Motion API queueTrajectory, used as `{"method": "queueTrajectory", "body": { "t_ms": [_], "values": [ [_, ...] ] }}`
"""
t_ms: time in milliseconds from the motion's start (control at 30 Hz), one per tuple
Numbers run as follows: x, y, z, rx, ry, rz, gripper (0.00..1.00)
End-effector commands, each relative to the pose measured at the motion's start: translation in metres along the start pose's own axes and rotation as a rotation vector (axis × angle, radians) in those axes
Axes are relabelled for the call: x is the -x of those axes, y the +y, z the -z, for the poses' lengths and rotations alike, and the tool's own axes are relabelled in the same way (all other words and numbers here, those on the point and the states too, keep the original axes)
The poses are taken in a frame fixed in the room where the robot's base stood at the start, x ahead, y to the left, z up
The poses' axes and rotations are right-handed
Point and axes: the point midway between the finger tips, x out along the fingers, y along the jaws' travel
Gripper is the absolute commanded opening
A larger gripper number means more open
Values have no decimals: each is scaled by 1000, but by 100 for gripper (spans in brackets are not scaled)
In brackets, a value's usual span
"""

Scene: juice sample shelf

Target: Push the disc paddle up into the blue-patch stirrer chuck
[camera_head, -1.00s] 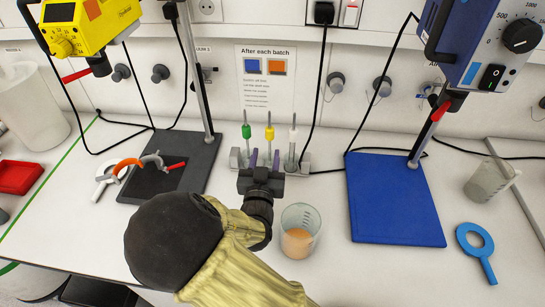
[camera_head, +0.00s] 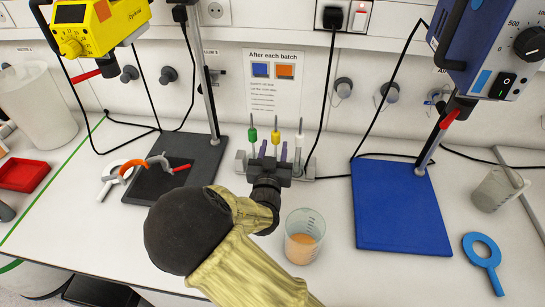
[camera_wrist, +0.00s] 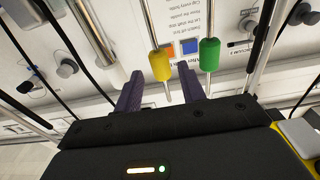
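My gripper (camera_head: 273,150) is open in front of a rack (camera_head: 306,168) at the back of the bench. Its two purple fingers also show in the wrist view (camera_wrist: 160,92), where the yellow-collared rod (camera_wrist: 161,65) stands between or just beyond them; depth is unclear. A green-collared rod (camera_head: 252,134) and a white-collared rod (camera_head: 299,140) stand on either side. The rods' lower ends are hidden, so I cannot tell which is the disc paddle. The right stirrer (camera_head: 480,45) is blue with a light-blue patch; its chuck (camera_head: 459,108) with a red lever hangs over a blue base plate (camera_head: 400,215).
A beaker of orange liquid (camera_head: 302,240) stands close right of my arm. A yellow stirrer (camera_head: 95,25) overhangs a dark base (camera_head: 200,160) with ring clamps at left. A blue ring tool (camera_head: 483,255) and another beaker (camera_head: 498,190) are at right.

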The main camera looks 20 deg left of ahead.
Motion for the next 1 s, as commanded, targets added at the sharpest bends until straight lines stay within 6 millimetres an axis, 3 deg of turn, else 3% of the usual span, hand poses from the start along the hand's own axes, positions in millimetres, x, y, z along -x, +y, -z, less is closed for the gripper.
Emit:
{"method": "queueTrajectory", "body": {
  "t_ms": [333,733,933,1000],
  "values": [
    [-39,1,-1,-2,0,-2,40],
    [-46,0,0,1,0,0,40],
    [-45,0,0,1,0,0,3],
    [-45,0,0,1,0,0,0]
  ]
}}
